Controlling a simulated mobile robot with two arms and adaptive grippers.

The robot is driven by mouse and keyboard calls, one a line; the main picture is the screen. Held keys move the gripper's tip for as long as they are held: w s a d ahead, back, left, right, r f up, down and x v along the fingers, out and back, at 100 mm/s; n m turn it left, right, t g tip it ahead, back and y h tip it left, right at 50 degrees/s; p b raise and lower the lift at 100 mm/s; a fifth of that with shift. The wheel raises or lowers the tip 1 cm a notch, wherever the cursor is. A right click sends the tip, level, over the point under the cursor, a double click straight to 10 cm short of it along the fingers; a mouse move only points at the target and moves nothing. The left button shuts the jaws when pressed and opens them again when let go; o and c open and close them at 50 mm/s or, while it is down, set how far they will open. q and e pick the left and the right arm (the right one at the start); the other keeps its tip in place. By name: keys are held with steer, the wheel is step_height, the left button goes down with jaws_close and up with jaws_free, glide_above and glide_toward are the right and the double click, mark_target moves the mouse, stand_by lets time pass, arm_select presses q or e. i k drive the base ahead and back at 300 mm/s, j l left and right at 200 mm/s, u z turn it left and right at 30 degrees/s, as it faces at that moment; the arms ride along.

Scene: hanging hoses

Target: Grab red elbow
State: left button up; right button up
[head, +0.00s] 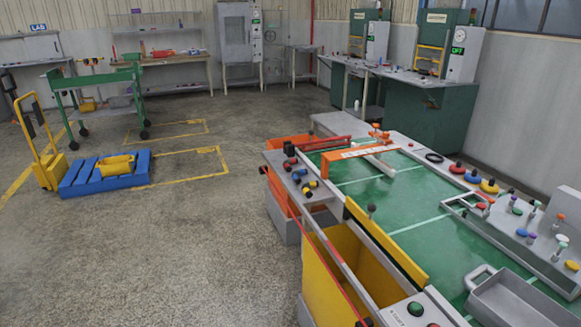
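Several small coloured fittings lie on a grey side ledge (317,197) at the left edge of the green-topped workbench (375,205). A small dark and red fitting (290,164) is the farthest of them, and a blue and yellow fitting (308,188) is the nearest. They are too small for me to tell which is the red elbow. An orange-red part (379,134) stands at the far end of the bench. Neither of my grippers is in view.
A yellow bin (325,285) and an orange bin (283,197) sit along the bench's left side. Knobs and coloured discs (472,176) line its right edge. A blue pallet (105,176) and yellow pallet jack (48,165) stand left. The floor (190,245) between is clear.

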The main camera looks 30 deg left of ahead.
mark_target(286, 163)
steer(key=i+j, duration=0.15)
steer(key=j, duration=0.25)
steer(key=i+j, duration=0.2)
steer(key=j, duration=0.15)
steer(key=i+j, duration=0.15)
steer(key=j, duration=0.25)
steer(key=i+j, duration=0.15)
steer(key=j, duration=0.25)
steer(key=i+j+z, duration=0.1)
steer(key=j, duration=0.3)
steer(key=i+j, duration=0.25)
steer(key=j, duration=0.15)
steer(key=i+j, duration=0.15)
steer(key=j, duration=0.25)
